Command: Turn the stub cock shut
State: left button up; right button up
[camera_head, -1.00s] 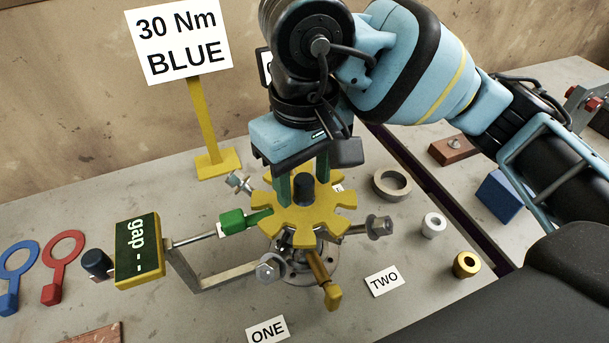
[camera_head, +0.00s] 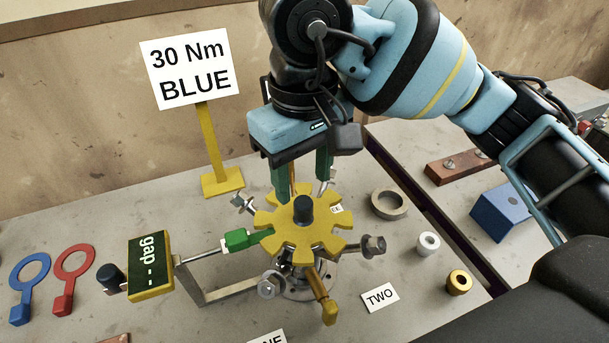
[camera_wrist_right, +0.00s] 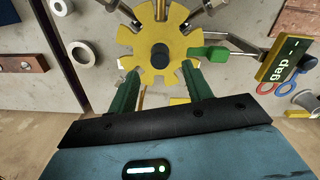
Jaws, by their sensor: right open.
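A yellow toothed wheel (camera_head: 283,231) with a dark central knob (camera_head: 303,209) sits on top of the pipe fitting (camera_head: 306,287). A brass-yellow lever-like piece (camera_head: 323,290) sticks out from the fitting toward the front; I cannot tell for sure that it is the stub cock. My right gripper (camera_head: 303,190) is open and empty, its green fingers pointing down at the wheel's far edge, behind the knob. In the right wrist view the wheel (camera_wrist_right: 135,36) lies just past the two spread fingertips (camera_wrist_right: 161,80). Whether they touch it is unclear. My left gripper is out of view.
A green-tipped probe (camera_head: 238,239) reaches the wheel from the "gap" display (camera_head: 150,265) on the left. Bolts (camera_head: 373,245) stick out around the fitting. A "30 Nm BLUE" sign (camera_head: 190,68) stands behind. Loose rings (camera_head: 390,203) lie on the right, before a gap between tables.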

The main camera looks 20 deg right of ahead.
aim_at(330, 310)
jog(key=k, duration=1)
